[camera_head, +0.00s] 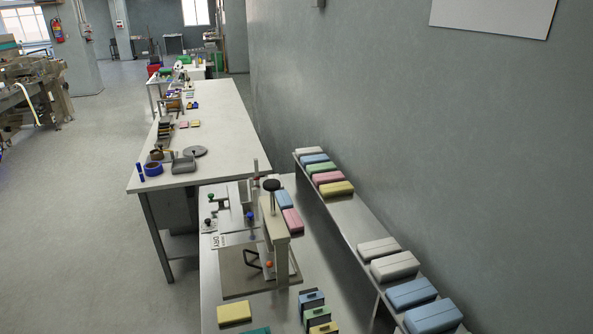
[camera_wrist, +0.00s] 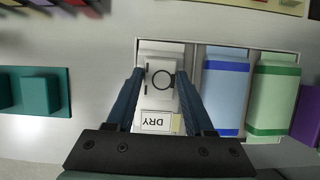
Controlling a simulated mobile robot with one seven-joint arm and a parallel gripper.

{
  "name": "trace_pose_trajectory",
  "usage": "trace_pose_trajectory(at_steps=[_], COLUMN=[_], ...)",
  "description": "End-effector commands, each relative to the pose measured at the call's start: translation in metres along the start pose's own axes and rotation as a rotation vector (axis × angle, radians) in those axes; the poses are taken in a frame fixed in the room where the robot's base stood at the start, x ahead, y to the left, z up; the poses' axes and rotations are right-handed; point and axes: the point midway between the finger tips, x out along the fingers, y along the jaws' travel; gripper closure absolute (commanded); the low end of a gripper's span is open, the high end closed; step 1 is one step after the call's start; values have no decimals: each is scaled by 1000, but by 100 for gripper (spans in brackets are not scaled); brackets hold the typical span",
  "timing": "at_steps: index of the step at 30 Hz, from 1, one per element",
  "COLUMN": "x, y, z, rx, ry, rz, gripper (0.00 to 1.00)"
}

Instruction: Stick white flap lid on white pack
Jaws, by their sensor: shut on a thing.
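In the wrist view my gripper (camera_wrist: 160,97) has its two dark blue fingers closed on the sides of a white flap lid (camera_wrist: 157,99). The lid carries a dark ring and small dark marks. A white pack (camera_wrist: 160,47) shows past the far end of the lid, in the left part of a light-framed tray (camera_wrist: 228,42). The lid hides most of this pack, and I cannot tell whether they touch. A label reading DRY upside down (camera_wrist: 157,121) shows between the fingers, near the palm. My gripper is not visible in the head view.
In the tray, a blue pack (camera_wrist: 226,90) and a green pack (camera_wrist: 274,95) stand right of the white one. A purple block (camera_wrist: 307,115) is farther right, a teal block (camera_wrist: 40,91) left. The head view shows a shelf of coloured packs (camera_head: 410,293) and a bench press (camera_head: 275,235).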

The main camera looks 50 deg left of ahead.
Motion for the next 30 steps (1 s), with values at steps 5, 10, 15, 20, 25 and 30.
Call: trace_pose_trajectory(at_steps=[5,10,15,20,25,30], x=[3,3,2,2,-9,-38], y=[-4,-3,-3,-2,-1,0], z=[-3,-3,-2,-2,-1,-1], rx=[-3,-3,-2,-2,-2,-1], ry=[6,6,5,4,2,1], rz=[-8,-8,-6,-5,-2,1], gripper=[98,20,12,12,12,12])
